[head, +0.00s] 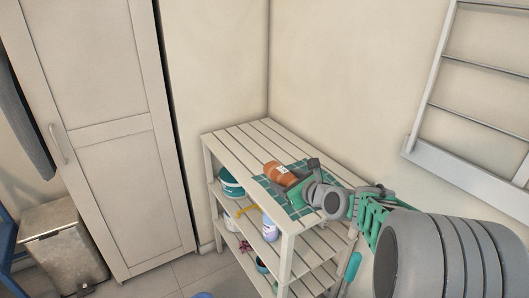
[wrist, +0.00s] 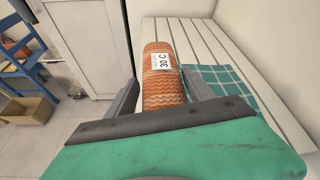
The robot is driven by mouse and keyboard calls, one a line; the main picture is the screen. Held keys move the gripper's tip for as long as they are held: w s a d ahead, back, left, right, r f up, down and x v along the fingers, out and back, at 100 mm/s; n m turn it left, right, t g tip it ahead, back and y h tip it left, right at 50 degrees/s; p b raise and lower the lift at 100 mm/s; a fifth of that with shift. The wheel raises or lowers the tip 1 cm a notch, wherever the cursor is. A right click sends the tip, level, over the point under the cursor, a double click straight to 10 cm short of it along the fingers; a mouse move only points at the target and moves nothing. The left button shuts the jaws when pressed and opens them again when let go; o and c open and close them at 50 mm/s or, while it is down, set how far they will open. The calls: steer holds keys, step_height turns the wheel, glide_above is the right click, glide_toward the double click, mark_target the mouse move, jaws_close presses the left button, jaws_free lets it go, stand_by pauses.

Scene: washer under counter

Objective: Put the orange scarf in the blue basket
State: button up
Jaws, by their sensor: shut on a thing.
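The orange scarf (head: 281,173) is a rolled, knitted bundle on the top of the slatted rack. In the wrist view the scarf (wrist: 163,88) shows a zigzag pattern and a white "30 C" label. My gripper (head: 298,179) is shut on it, with one finger on each side in the wrist view (wrist: 161,95). I cannot tell whether the scarf still touches the rack top. No blue basket shows clearly; a small blue rim (head: 203,295) at the bottom edge of the head view is too cut off to identify.
The white slatted rack (head: 232,142) stands in the corner, with a teal checked cloth (head: 297,207) on top. A teal bowl (head: 231,184) and a white bottle (head: 270,228) are on its shelf. A tall cabinet (head: 103,130) and metal bin (head: 63,243) stand left.

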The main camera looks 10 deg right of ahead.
steer(key=w+d+r+b, duration=0.1)
steer(key=w+r+b, duration=0.1)
steer(key=w, duration=0.5)
steer(key=w+r+b, duration=0.2)
steer(key=w+r, duration=0.1)
steer(key=w, duration=0.5)
steer(key=p, duration=0.2)
glide_above(270, 155)
steer(key=s, duration=0.5)
steer(key=f, duration=0.9)
steer(key=shift+s+a, duration=0.2)
steer(key=shift+a, duration=0.15)
steer(key=shift+w+a+f, duration=0.15)
steer(key=shift+w+f, duration=0.15)
steer(key=shift+f, duration=0.1)
step_height(270, 155, down, 3)
steer(key=shift+w+f+p, duration=0.15)
steer(key=shift+p, duration=0.2)
steer(key=shift+f, duration=0.1)
steer(key=shift+f, duration=0.45)
steer(key=o, duration=1.6)
